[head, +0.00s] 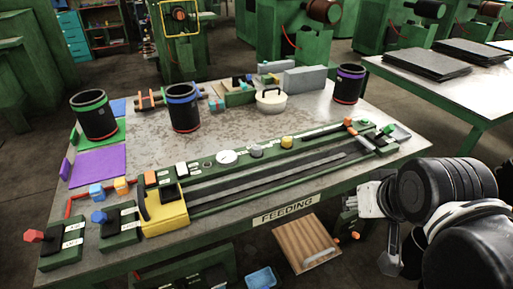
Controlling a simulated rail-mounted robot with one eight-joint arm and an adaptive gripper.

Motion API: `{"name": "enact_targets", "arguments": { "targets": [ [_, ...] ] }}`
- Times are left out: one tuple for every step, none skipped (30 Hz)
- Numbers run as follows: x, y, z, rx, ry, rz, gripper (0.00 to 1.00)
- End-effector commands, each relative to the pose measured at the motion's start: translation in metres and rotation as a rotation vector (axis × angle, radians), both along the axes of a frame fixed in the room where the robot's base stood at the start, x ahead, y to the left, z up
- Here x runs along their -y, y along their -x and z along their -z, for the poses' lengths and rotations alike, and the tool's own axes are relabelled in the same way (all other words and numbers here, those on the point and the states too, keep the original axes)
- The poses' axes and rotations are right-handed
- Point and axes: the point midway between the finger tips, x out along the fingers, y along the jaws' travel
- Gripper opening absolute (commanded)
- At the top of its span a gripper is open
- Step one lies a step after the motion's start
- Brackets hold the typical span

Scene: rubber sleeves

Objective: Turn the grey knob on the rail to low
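The grey knob (256,151) sits on the green rail (325,134) along the back of the feeding channel, between the round white gauge and a yellow knob (287,142). It is small in this view, and I cannot read its setting or any marks. My arm comes in from the right edge, in front of the table's right end. My gripper (387,232) is only partly seen at the end of the arm, well to the right of the grey knob and apart from it. Its fingers are largely hidden by my arm, so its opening is unclear.
The gauge (227,156) stands on the rail. A yellow block (166,209) is at the channel's left end. Black cylinders (183,108) stand farther back, near a white lidded pot (271,101). Switch boxes (62,245) line the front left. The space above the channel is clear.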

Motion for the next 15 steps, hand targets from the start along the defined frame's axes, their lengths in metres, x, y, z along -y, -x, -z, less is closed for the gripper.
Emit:
{"name": "enact_targets", "arguments": {
  "targets": [
    [-0.001, -0.003, -0.004, -0.004, -0.003, 0.001, 0.21],
    [-0.002, -0.006, -0.006, -0.008, -0.006, 0.003, 0.25],
    [-0.003, -0.011, -0.011, -0.015, -0.010, 0.005, 0.31],
    [-0.004, -0.016, -0.014, -0.022, -0.014, 0.009, 0.35],
    [-0.005, -0.021, -0.019, -0.030, -0.019, 0.013, 0.39],
    [-0.007, -0.029, -0.025, -0.042, -0.026, 0.019, 0.44],
    [-0.009, -0.035, -0.029, -0.051, -0.032, 0.024, 0.48],
    [-0.011, -0.041, -0.034, -0.062, -0.038, 0.031, 0.51],
    [-0.013, -0.050, -0.039, -0.076, -0.045, 0.037, 0.51],
    [-0.016, -0.057, -0.043, -0.085, -0.051, 0.042, 0.51],
    [-0.018, -0.064, -0.047, -0.096, -0.057, 0.048, 0.51],
    [-0.020, -0.073, -0.052, -0.110, -0.063, 0.056, 0.51],
    [-0.022, -0.080, -0.055, -0.119, -0.069, 0.062, 0.51],
    [-0.025, -0.087, -0.058, -0.130, -0.073, 0.067, 0.51],
    [-0.028, -0.097, -0.062, -0.144, -0.080, 0.076, 0.51]
  ]
}}
